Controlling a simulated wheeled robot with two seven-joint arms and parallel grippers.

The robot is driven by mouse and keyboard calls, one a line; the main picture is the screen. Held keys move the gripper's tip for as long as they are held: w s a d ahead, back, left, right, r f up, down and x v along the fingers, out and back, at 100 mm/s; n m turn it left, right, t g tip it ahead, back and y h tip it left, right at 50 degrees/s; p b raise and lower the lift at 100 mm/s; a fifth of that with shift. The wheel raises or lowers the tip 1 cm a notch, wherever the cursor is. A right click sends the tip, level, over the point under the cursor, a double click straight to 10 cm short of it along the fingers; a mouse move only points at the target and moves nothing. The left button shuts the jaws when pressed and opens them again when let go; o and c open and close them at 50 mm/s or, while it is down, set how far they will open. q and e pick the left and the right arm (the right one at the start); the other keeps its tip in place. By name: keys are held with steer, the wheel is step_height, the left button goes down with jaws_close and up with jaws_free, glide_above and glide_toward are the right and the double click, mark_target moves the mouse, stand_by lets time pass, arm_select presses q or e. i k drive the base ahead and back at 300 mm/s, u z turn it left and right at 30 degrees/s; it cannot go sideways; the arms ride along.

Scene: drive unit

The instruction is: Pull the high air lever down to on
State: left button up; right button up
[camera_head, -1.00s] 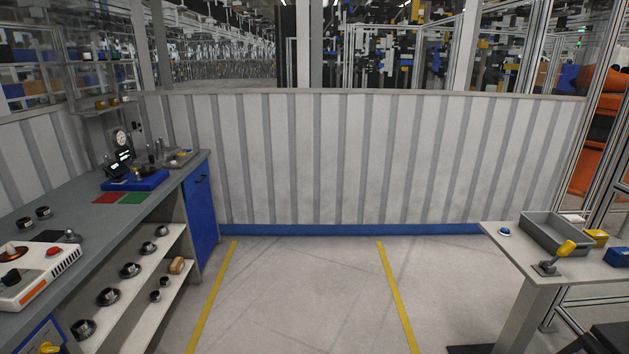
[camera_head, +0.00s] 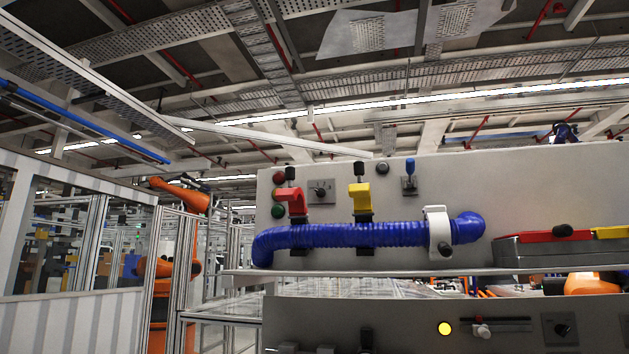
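A grey upright panel (camera_head: 465,180) fills the right half of the head view. Near its top is a small lever with a blue tip (camera_head: 410,166) on a square plate, its tip pointing up. Left of it are a yellow piece (camera_head: 360,192) and a red piece (camera_head: 296,202), each with a black knob on top, above a blue ribbed hose (camera_head: 340,236). No label is readable, so I cannot tell for sure which one is the air lever. Neither of my grippers is in view.
A rotary switch (camera_head: 320,191) and red and green round lamps (camera_head: 278,211) are on the panel's left part. A shelf edge (camera_head: 400,271) runs below the hose. A grey case (camera_head: 565,252) lies at right. Orange robot arms (camera_head: 165,268) stand behind framing at left.

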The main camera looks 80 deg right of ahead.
mark_target(410, 162)
steer(key=z, duration=2.5)
